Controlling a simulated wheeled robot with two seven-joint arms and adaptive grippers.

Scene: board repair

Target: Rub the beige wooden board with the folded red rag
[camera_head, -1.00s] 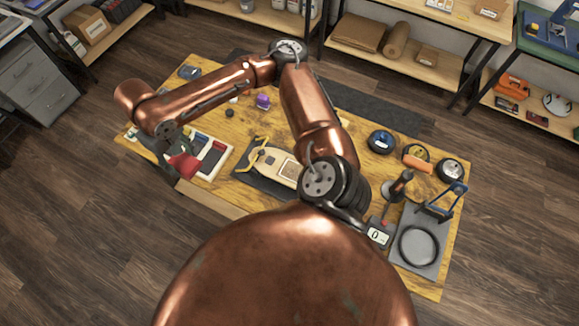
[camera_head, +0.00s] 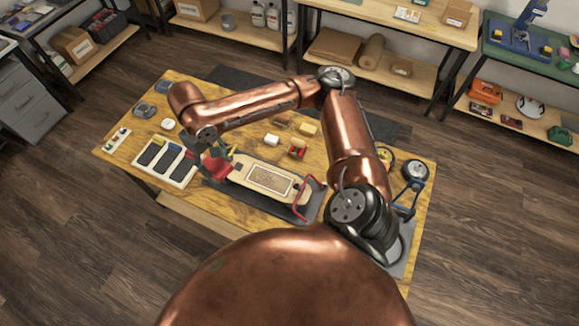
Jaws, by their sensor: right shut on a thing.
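The beige wooden board (camera_head: 292,196) lies on a dark mat (camera_head: 245,200) in the middle of the table, long side running left to right, with a brown rectangular patch in its middle. My right arm reaches over the table from the right, and its right gripper (camera_head: 214,156) points down at the board's left end. It is shut on the folded red rag (camera_head: 216,167). The rag is at or just above the board's left end; I cannot tell whether it touches. The fingertips are partly hidden by the wrist. My left gripper is not in view.
A white tray with dark slots (camera_head: 165,160) lies left. Small blocks (camera_head: 308,129) sit behind the board. My arm hides part of the table's right side.

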